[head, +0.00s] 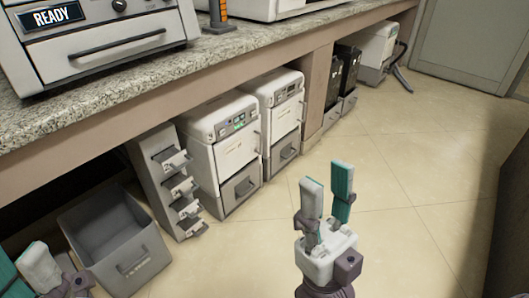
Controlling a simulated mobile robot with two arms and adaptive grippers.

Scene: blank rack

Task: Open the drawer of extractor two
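Two white extractor-like machines stand side by side on the floor under the counter. The left white machine (228,150) has a small lit panel and a grey bottom drawer (241,187). The right white machine (283,117) has a similar grey drawer (285,152). Both drawers look shut. I cannot read which machine is number two. My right gripper (327,181) is open and empty over the floor, to the right of and apart from both machines. My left gripper (22,262) is partly in view at the lower left, its fingers apart, near a grey bin.
The open grey bin (118,259) and a narrow rack with several small trays (164,180) stand left of the machines. Black units (343,80) and another white machine (379,42) stand farther back. The granite counter (160,91) overhangs. The tiled floor (420,160) is clear at right.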

